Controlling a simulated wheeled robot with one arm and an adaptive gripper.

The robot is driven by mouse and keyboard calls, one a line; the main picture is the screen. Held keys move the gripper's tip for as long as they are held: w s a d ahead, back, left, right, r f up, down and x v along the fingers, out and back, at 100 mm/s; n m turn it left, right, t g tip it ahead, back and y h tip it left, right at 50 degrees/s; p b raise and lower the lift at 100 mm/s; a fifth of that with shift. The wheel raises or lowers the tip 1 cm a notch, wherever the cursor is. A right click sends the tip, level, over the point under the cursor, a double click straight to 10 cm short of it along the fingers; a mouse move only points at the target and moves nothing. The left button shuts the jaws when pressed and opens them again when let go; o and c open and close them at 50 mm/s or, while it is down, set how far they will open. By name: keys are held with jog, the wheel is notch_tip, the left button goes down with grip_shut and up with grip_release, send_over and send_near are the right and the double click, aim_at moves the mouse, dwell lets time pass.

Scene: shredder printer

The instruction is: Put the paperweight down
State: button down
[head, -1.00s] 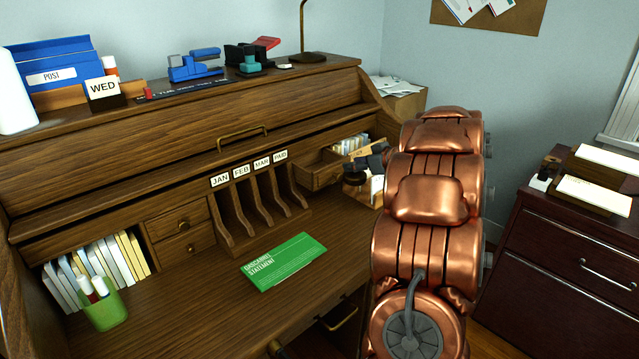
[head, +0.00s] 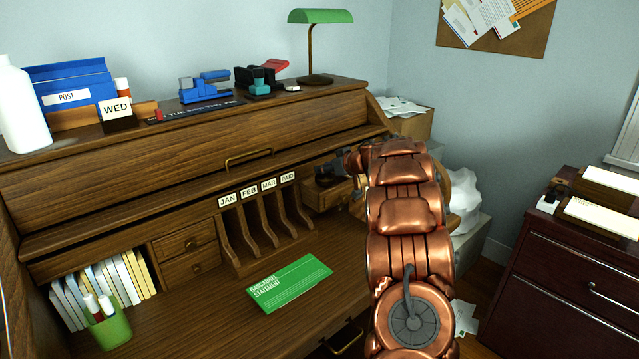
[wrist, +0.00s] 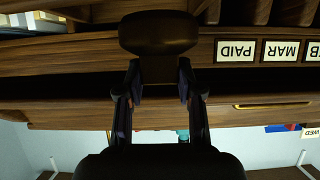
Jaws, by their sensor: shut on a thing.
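The paperweight (wrist: 158,35), a dark brown rounded piece with a narrower neck, is in my gripper (wrist: 160,82) in the wrist view. Both fingers close on its neck, one on each side. That view is upside down. In the head view my gripper (head: 352,162) is mostly hidden behind my copper arm, near the small open drawer at the right end of the desk's slots. The head view does not show clearly whether the paperweight touches anything.
The roll-top desk (head: 205,310) has a green statement sheet (head: 290,283) lying on it. Upright slots (head: 262,225) labelled JAN to PAID stand left of my gripper. A green cup (head: 110,330) holds pens at the left. The desktop around the sheet is clear.

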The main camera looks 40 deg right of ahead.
aim_at(319, 183)
jog(key=shift+w, duration=1.25)
jog(key=shift+w+f, duration=0.15)
jog(key=shift+f, duration=0.1)
notch_tip(319, 183, down, 6)
jog(key=shift+r+b, duration=0.1)
jog(key=shift+b, duration=0.6)
jog(key=shift+w+f, duration=0.15)
jog(key=shift+f, duration=0.15)
jog(key=shift+f, duration=0.1)
jog(key=c, duration=1)
grip_release()
jog(key=shift+c, duration=0.2)
